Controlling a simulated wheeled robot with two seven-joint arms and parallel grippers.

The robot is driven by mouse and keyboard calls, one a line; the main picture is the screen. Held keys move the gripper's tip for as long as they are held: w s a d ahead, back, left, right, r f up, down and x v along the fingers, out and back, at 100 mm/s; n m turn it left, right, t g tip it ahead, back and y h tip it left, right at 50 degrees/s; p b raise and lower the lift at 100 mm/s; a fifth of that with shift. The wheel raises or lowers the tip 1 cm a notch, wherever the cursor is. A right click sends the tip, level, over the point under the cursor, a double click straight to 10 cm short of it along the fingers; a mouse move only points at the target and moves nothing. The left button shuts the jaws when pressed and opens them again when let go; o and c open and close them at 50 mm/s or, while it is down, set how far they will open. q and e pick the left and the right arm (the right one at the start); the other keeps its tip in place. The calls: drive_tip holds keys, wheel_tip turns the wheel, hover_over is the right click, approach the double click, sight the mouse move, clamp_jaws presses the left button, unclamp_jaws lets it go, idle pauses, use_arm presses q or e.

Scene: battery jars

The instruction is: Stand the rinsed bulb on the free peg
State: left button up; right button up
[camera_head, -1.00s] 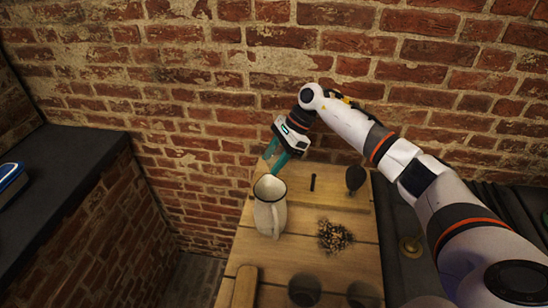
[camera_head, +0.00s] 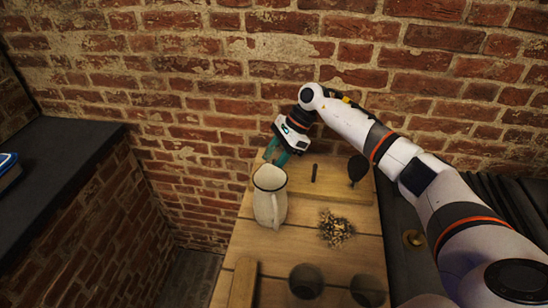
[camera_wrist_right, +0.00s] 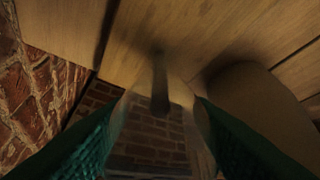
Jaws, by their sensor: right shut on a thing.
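My right gripper (camera_head: 275,155) has green fingers and hangs over the back left of the wooden board, just behind the cream jug (camera_head: 268,200). In the right wrist view the gripper (camera_wrist_right: 160,120) is shut on a clear glass bulb (camera_wrist_right: 140,150). Brick shows through the glass. A dark upright strip (camera_wrist_right: 160,85) shows at the bulb; I cannot tell whether it is a peg. In the head view the bulb is hard to make out. A bare dark peg (camera_head: 315,172) stands on the board. To its right stands a dark bulb-shaped thing (camera_head: 357,169).
The raised board (camera_head: 335,190) lies at the back of the plank table (camera_head: 300,250), against the brick wall. A dried cluster (camera_head: 335,229) lies right of the jug. Two dark round vessels (camera_head: 305,281) (camera_head: 367,290) stand in front. A dark counter (camera_head: 60,170) is at left.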

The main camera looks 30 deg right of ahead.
drive_tip(key=o, duration=1.2)
drive_tip(key=shift+c, duration=0.2)
drive_tip(key=b+v, duration=0.2)
drive_tip(key=v, duration=1)
